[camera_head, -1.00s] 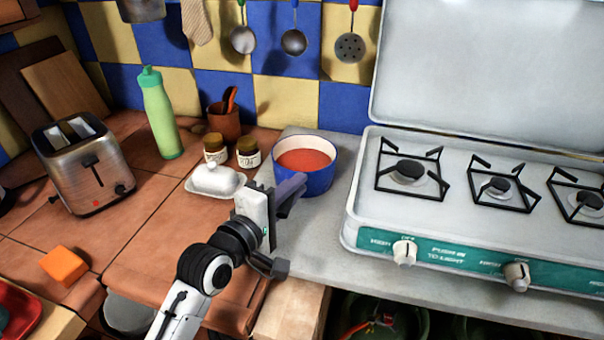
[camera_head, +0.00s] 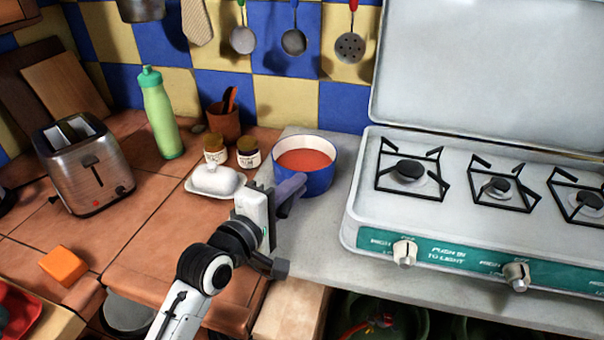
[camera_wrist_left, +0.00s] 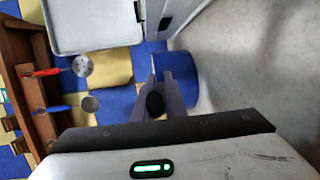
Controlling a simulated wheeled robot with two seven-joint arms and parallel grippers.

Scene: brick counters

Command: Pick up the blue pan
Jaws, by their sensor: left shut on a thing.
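The blue pan (camera_head: 320,181) has a white inside and holds red-orange contents. It is upright on the grey counter, left of the stove; I cannot tell whether it is lifted off the counter. My left gripper (camera_head: 285,193) is at its near left side, shut on its handle. In the left wrist view, the dark round handle end shows between the fingers of my left gripper (camera_wrist_left: 160,98), with the blue side of the pan (camera_wrist_left: 181,64) beyond. The fingers hide most of the handle. My right gripper is in neither view.
A white gas stove (camera_head: 455,195) stands close to the right of the pan. A butter dish (camera_head: 214,181), two small jars (camera_head: 248,153), a green bottle (camera_head: 160,115) and a toaster (camera_head: 83,163) are on the left. Utensils (camera_head: 294,41) hang above. Grey counter in front is clear.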

